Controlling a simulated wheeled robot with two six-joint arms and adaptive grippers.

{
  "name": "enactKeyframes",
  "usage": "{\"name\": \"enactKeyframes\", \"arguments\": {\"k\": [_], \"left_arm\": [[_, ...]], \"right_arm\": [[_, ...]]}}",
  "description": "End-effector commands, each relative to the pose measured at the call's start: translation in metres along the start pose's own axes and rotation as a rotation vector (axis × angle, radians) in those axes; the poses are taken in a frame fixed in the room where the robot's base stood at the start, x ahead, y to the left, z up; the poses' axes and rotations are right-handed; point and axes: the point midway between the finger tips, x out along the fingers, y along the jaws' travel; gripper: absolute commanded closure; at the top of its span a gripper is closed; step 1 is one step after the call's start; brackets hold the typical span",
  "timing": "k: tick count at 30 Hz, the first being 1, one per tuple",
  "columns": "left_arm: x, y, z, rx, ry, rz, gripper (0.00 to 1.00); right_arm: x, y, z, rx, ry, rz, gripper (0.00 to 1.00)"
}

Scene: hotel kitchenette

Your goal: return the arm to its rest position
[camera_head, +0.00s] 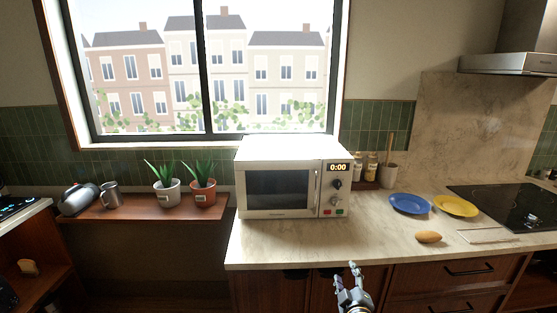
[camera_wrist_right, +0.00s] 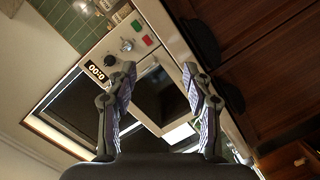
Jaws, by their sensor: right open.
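My right gripper (camera_head: 350,277) is at the bottom of the head view, in front of the counter's front edge and below the microwave's right side. Its two fingers are apart with nothing between them. In the right wrist view the open right gripper (camera_wrist_right: 160,88) points toward the white microwave (camera_wrist_right: 62,103), which appears tilted there. In the head view the microwave (camera_head: 335,208) stands on the counter with its door shut and its display reading 0:00. My left gripper is in neither view.
The marble counter (camera_head: 350,240) holds a brown egg-shaped item (camera_head: 428,237), a blue plate (camera_head: 409,204), a yellow plate (camera_head: 456,206) and a dark hob (camera_head: 505,203). A wooden shelf (camera_head: 140,212) at left bears two potted plants, a kettle and a metal mug. Cabinets (camera_head: 445,275) lie below the counter.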

Motion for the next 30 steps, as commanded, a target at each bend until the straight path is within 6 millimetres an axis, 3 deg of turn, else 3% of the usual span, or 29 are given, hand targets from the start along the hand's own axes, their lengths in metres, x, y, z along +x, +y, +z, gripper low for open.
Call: {"name": "enactKeyframes", "arguments": {"k": [8, 11, 14, 17, 21, 23, 27, 30], "left_arm": [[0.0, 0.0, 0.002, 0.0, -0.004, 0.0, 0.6], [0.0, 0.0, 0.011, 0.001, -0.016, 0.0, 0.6], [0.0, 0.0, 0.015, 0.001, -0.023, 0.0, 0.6], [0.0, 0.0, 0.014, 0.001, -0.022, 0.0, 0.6], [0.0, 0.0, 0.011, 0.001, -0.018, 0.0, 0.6], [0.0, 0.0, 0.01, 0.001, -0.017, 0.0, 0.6], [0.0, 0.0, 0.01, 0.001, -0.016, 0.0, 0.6], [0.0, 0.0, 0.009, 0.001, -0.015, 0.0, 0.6]], "right_arm": [[-0.013, -0.086, 0.068, 0.101, -0.113, -0.158, 0.49], [-0.028, -0.13, 0.105, 0.155, -0.182, -0.234, 0.49], [-0.056, -0.184, 0.154, 0.228, -0.284, -0.326, 0.49], [-0.1, -0.24, 0.21, 0.311, -0.412, -0.417, 0.49], [-0.179, -0.305, 0.284, 0.42, -0.61, -0.516, 0.49], [-0.218, -0.329, 0.313, 0.464, -0.701, -0.549, 0.49], [-0.318, -0.368, 0.374, 0.554, -0.919, -0.6, 0.49], [-0.381, -0.382, 0.405, 0.6, -1.054, -0.613, 0.49]]}}
